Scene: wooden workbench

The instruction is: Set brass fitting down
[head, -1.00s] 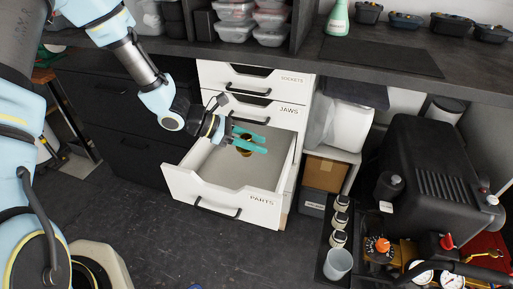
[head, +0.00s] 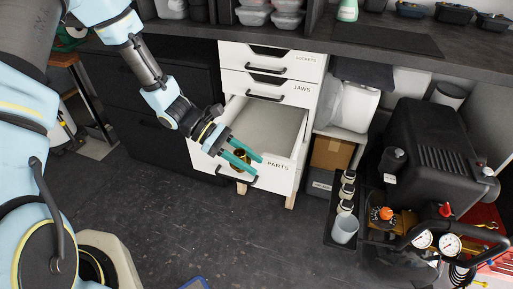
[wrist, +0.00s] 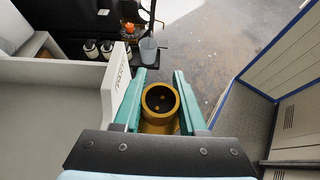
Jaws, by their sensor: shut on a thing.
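My gripper (head: 257,167) is shut on the brass fitting (head: 238,156), a short gold cylinder, and holds it off the floor. In the wrist view the fitting (wrist: 160,104) sits between the two teal fingers (wrist: 159,76), its open round mouth facing the camera. The white drawer marked PARTS (head: 283,172) is pulled open, and the part of its inside that I see is empty. My gripper is at its front panel, with the fitting partly hidden by a finger. In the wrist view the drawer (wrist: 50,98) lies just left of the fitting.
Drawers marked JAWS (head: 268,88) and SOCKETS (head: 272,60) are shut above. A black compressor (head: 430,160) and a grey cup (head: 344,229) stand at right. The dark floor (head: 215,235) before the drawer is mostly clear. A blue-edged item (head: 195,284) shows at the bottom edge.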

